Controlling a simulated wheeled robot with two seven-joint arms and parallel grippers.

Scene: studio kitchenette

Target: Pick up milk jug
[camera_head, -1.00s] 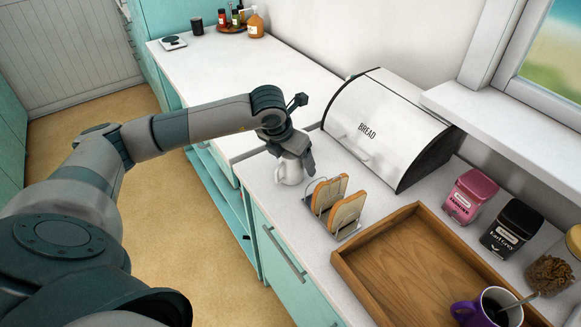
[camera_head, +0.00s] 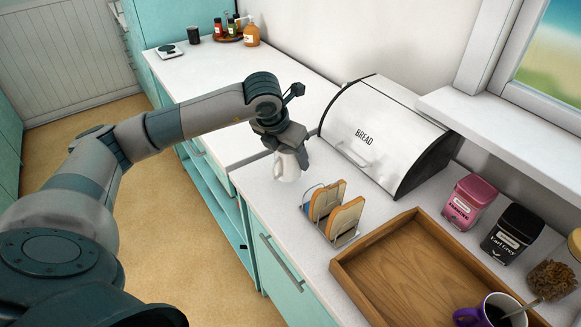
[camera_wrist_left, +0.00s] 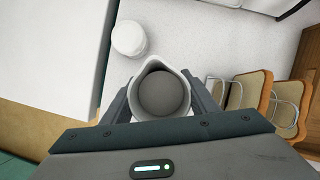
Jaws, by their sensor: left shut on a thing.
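The white milk jug (camera_head: 286,168) is in my left gripper (camera_head: 285,152), over the counter at the left of the toast rack. In the left wrist view, the jug (camera_wrist_left: 188,80) is seen from above, with its round dark opening between the two fingers of the gripper (camera_wrist_left: 160,100). The fingers are shut on its sides. The jug looks slightly raised off the counter; its underside is partly hard to see. My right gripper is not in view.
A toast rack (camera_head: 333,213) with bread slices stands close to the jug. The bread box (camera_head: 385,135) is behind it, and a wooden tray (camera_head: 345,268) is at the right. In the left wrist view a round white object (camera_wrist_left: 129,38) stands near the jug.

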